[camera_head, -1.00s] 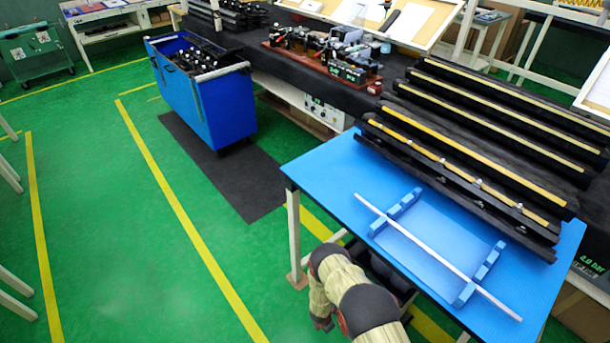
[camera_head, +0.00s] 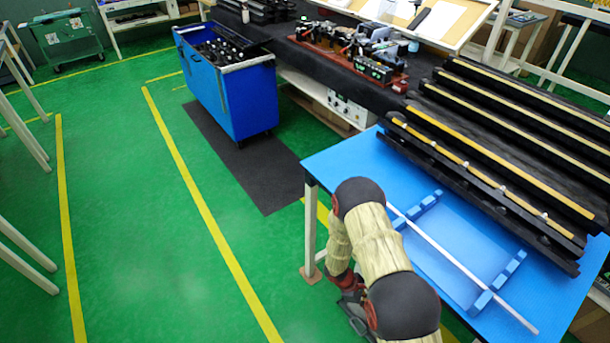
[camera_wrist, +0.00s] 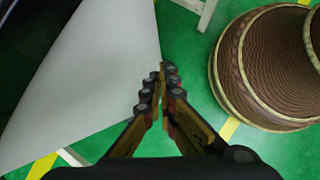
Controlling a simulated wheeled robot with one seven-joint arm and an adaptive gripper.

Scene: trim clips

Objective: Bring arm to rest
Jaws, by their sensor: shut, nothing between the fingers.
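My arm (camera_head: 375,240) is folded low at the near edge of the blue table, its sleeved links over the floor side. My gripper (camera_wrist: 160,85) shows in the wrist view with its fingers together and nothing between them, pointing over green floor. In the head view it is at the lower end of the arm (camera_head: 354,312), partly cut off and hidden by the arm. A long white strip (camera_head: 455,262) lies across two blue notched supports (camera_head: 498,281) on the blue table (camera_head: 345,158), apart from the gripper.
Black rails with yellow strips (camera_head: 470,165) lie at the table's far side. A blue cart (camera_head: 230,95) stands on a dark mat (camera_head: 255,165). Green floor left of the table is clear. A table leg (camera_head: 309,235) is close to my arm. A pale surface (camera_wrist: 85,85) fills the wrist view's left.

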